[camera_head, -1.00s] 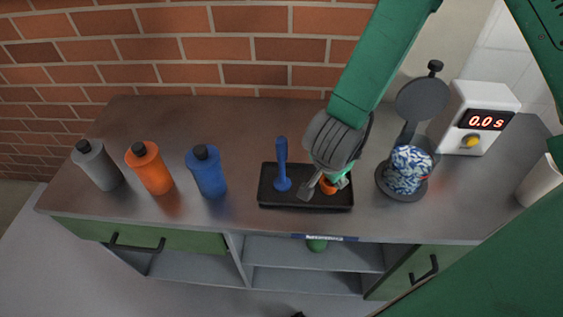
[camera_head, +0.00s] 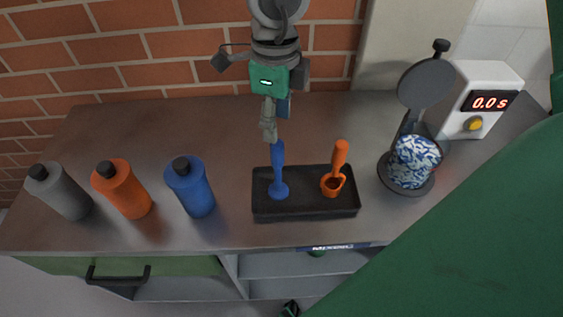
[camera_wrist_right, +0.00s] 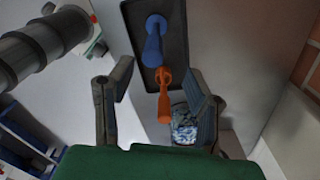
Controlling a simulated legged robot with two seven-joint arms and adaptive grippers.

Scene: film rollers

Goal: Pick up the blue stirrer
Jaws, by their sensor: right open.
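The blue stirrer (camera_head: 278,170) stands upright in the left part of a black tray (camera_head: 305,208). It also shows in the right wrist view (camera_wrist_right: 155,40), beyond the fingertips. My right gripper (camera_head: 268,133) appears just above or behind the stirrer's handle top in the head view; the exact gap in depth is hard to tell. In the right wrist view its two fingers (camera_wrist_right: 158,72) are spread apart with nothing held between them. My left gripper is not in view.
Grey (camera_head: 60,192), orange (camera_head: 122,190) and blue (camera_head: 190,188) bottles stand at left. A blue-white patterned tank (camera_head: 413,160) and a white timer box (camera_head: 482,95) stand at right. The counter (camera_head: 130,125) behind the bottles is clear.

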